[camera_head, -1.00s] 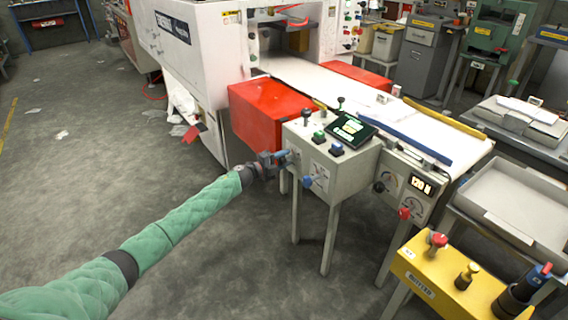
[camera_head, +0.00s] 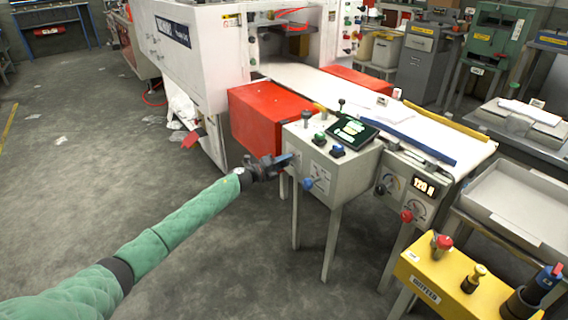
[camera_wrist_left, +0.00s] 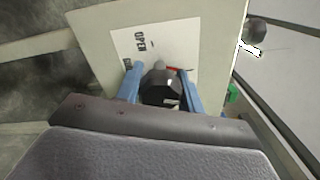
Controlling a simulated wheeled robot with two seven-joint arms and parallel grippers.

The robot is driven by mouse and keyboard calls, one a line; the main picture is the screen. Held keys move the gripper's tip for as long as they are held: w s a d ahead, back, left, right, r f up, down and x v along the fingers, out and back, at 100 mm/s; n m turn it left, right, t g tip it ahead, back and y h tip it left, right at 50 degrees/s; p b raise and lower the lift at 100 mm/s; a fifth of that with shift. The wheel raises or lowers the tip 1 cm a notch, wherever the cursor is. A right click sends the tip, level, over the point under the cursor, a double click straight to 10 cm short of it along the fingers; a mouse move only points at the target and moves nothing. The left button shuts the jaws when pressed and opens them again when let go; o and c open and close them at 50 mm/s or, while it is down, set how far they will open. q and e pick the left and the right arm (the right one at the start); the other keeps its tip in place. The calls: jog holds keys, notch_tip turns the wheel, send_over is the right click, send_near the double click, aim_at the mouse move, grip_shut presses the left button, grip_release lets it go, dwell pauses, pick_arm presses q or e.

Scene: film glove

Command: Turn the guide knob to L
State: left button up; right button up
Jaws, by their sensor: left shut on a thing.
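My left gripper (camera_head: 289,160) is at the left side of the grey control box (camera_head: 345,178). In the left wrist view its two blue fingers (camera_wrist_left: 160,88) are shut on a dark knob (camera_wrist_left: 161,86) with a grey shaft. The fingers hide part of the knob and label, and I see no L. In the head view the gripper covers this knob. My right gripper is not in view.
A blue knob (camera_head: 308,184) is on the box's front, close to the gripper. A red block (camera_head: 262,112) stands behind. A tilted screen (camera_head: 354,130) and several small knobs top the box. A yellow box (camera_head: 440,280) is at lower right. Floor left of the box is clear.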

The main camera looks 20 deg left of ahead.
pick_arm(q)
jog(key=shift+s+f, duration=0.1)
jog(key=shift+f, duration=0.1)
jog(key=o, duration=1)
jog(key=shift+r, duration=0.1)
jog(key=v, duration=0.7)
jog(key=shift+s+a, duration=0.25)
jog(key=shift+s, duration=0.05)
